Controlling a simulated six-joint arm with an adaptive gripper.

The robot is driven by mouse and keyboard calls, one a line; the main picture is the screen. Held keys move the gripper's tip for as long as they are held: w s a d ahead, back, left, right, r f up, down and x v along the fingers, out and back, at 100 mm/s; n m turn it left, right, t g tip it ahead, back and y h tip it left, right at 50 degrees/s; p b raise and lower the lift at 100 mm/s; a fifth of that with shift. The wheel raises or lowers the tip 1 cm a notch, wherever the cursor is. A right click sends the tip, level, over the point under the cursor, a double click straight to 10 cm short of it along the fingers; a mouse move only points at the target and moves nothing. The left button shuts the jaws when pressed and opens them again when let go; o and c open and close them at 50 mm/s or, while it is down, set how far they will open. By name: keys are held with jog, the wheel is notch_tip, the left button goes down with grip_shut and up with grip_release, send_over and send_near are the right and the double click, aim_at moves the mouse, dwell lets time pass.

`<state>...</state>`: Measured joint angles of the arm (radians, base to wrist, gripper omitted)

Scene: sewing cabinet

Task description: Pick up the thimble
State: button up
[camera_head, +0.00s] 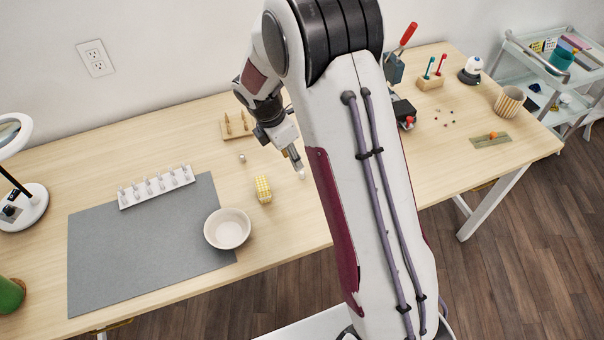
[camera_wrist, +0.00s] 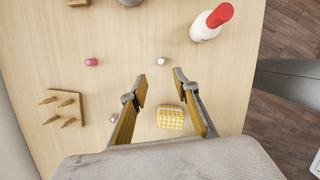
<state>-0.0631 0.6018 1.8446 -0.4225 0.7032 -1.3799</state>
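My gripper (camera_wrist: 160,86) is open, with nothing between its fingers, above the table. It also shows in the head view (camera_head: 296,160), pointing down. A small silvery piece (camera_wrist: 114,119), which looks like the thimble, stands just outside the left finger in the wrist view. It shows in the head view (camera_head: 242,158) left of my gripper. A small whitish piece (camera_wrist: 161,61) lies beyond the fingertips in the wrist view. It shows in the head view close to the gripper tip (camera_head: 301,175). Both are too small to tell for certain which is the thimble.
A yellow checked block (camera_wrist: 171,117) stands beside the right finger. A wooden peg stand (camera_wrist: 62,108), a pink spool-like piece (camera_wrist: 91,62) and a red-capped bottle (camera_wrist: 207,26) are around. A bowl (camera_head: 227,229) and spool rack (camera_head: 157,186) stand at the grey mat (camera_head: 105,250).

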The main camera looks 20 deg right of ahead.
aim_at(302, 172)
jog(key=shift+x, duration=1.3)
jog(key=shift+d+f, duration=0.1)
jog(key=shift+d+x, duration=0.1)
jog(key=shift+x, duration=1.15)
jog(key=shift+d+x, duration=0.15)
jog(key=shift+x, duration=1.1)
jog(key=shift+s, duration=0.1)
jog(key=c, duration=0.7)
